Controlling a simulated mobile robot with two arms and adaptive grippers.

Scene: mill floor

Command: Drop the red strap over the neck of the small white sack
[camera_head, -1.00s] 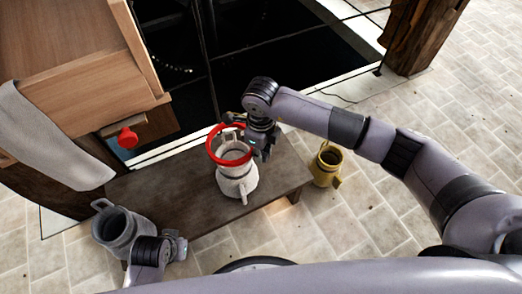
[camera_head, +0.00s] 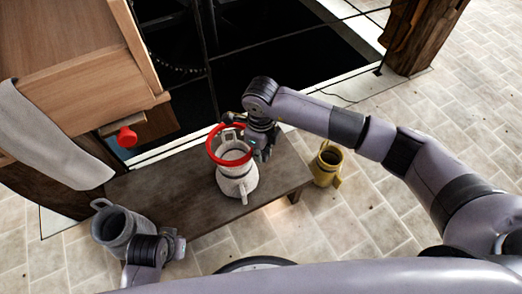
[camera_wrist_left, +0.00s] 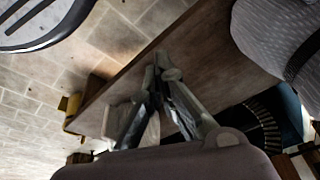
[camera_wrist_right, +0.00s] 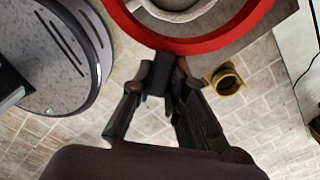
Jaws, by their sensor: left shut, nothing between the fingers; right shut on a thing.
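The small white sack (camera_head: 238,184) stands upright on the dark bench, its open neck facing up. The red strap (camera_head: 211,154), a stiff ring, is around or just above the sack's neck in the head view; its exact height is hard to tell. My right gripper (camera_head: 236,121) is shut on the far side of the ring. In the right wrist view the red strap (camera_wrist_right: 190,45) crosses at the fingertips (camera_wrist_right: 163,65), with the pale sack rim (camera_wrist_right: 178,10) inside it. My left gripper (camera_wrist_left: 158,62) is shut and empty near the bench's left end, beside the grey sack.
The dark bench (camera_head: 190,205) has bare room left of the white sack. A grey sack (camera_head: 118,232) stands at its left end, and a yellow one (camera_head: 327,165) stands on the floor at right. A wooden cabinet with a red knob (camera_head: 126,137) is at upper left.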

